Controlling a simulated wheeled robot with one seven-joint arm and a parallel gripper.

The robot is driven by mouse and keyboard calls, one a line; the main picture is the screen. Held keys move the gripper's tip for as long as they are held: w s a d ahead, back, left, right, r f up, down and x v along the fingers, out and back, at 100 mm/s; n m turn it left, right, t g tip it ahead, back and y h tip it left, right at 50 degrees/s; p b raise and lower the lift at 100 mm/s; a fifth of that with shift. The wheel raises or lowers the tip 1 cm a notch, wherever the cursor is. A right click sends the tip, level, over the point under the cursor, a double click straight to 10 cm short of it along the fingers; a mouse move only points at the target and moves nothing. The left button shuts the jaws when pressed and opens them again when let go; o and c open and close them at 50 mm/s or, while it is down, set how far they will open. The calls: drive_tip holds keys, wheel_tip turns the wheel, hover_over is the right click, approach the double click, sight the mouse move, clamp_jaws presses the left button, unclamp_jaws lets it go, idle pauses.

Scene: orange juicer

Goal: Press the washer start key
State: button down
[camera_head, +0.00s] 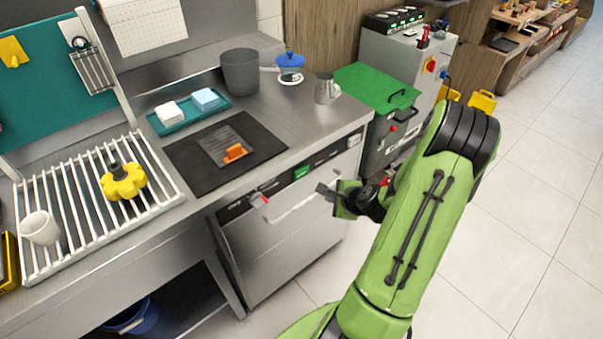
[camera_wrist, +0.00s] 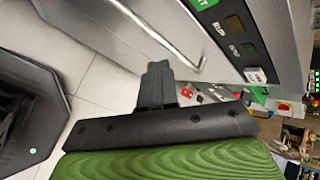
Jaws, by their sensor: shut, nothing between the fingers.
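The washer (camera_head: 285,225) is built in under the steel counter. Its start key (camera_head: 301,172) is the green one on the top front strip, right of the red-marked knob. In the wrist view part of this green key (camera_wrist: 203,3), with cut-off white letters, shows at the top edge. My gripper (camera_head: 326,191) is shut and empty in front of the washer, right of and below the green key in the picture. In the wrist view my gripper (camera_wrist: 157,72) points towards the door handle side, apart from the key.
A bar handle (camera_head: 300,207) sticks out across the washer door below the keys. In the wrist view a dark brown key (camera_wrist: 234,24), a dark green key and a white key (camera_wrist: 255,75) follow along the same strip. A grey cabinet (camera_head: 400,75) stands to the right.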

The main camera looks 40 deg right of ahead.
sight(301, 172)
drive_tip(key=w+p, duration=0.2)
drive_tip(key=w, duration=0.6)
drive_tip(key=shift+w+a, duration=0.15)
idle(1.7)
drive_tip(key=shift+w, duration=0.45)
drive_tip(key=shift+w, duration=0.5)
idle(0.6)
drive_tip(key=shift+s, duration=0.95)
